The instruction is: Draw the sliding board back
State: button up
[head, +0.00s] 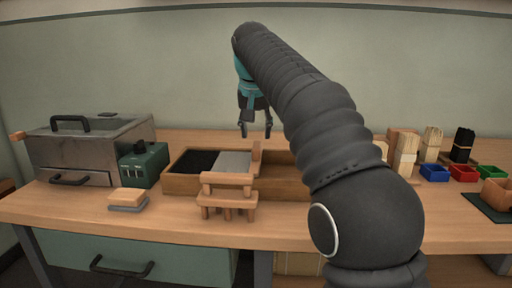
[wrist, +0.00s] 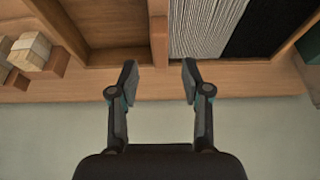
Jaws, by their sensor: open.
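The wooden tray (head: 180,184) stands in the middle of the bench. A grey slab (head: 234,162), which looks like the sliding board, covers part of it beside a black area (head: 196,160). An upright wooden piece (head: 256,158) stands at the slab's right edge. In the wrist view the slab looks ribbed (wrist: 205,28), with the wooden piece (wrist: 158,35) beside it. My gripper (head: 255,130) is open and empty, pointing down above the back of the tray. In the wrist view the gap between its fingers (wrist: 160,80) lines up with the wooden piece, apart from it.
A small wooden stand (head: 228,195) is in front of the tray. A green box (head: 143,164) and a grey metal case (head: 75,150) are at left. My arm hides the tray's right end. Bristle bundles (head: 405,155) and coloured bins (head: 463,173) are at right.

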aim_at(256, 145)
jog(key=b+x, duration=0.1)
jog(key=x, duration=0.5)
jog(key=shift+f, duration=0.15)
grip_shut()
